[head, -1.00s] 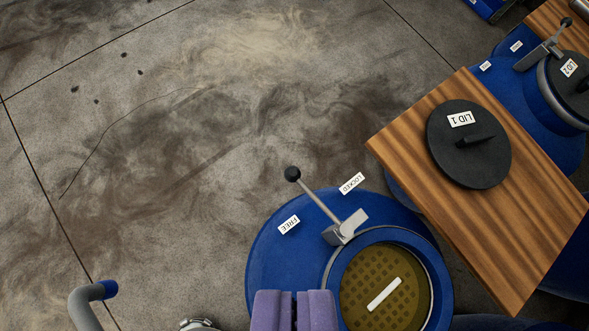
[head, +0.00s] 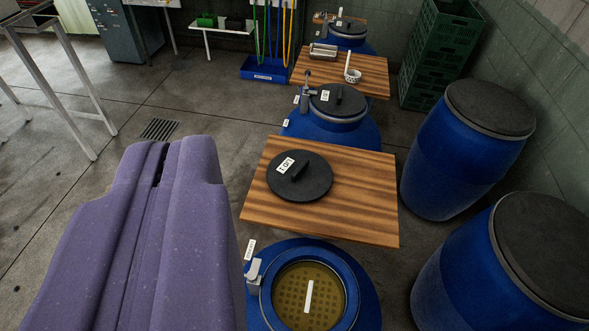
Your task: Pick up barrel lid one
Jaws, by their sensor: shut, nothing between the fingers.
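Barrel lid one (head: 317,180) is a round black disc with a raised bar handle and a white label. It lies flat on a striped wooden board (head: 350,217) in the middle of the head view. My gripper (head: 168,150) shows large and purple at the left, its fingers together and empty. It is to the left of the lid in the picture and apart from it. In front of the board stands an open blue barrel (head: 365,290) with yellowish liquid, a perforated plate and a white bar inside.
A second blue barrel with a black lid (head: 338,103) stands behind the board, then another wooden board (head: 365,75) with a white cup. Closed blue barrels (head: 455,150) stand at the right beside green crates (head: 440,50). A metal frame stands at far left; the floor between is clear.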

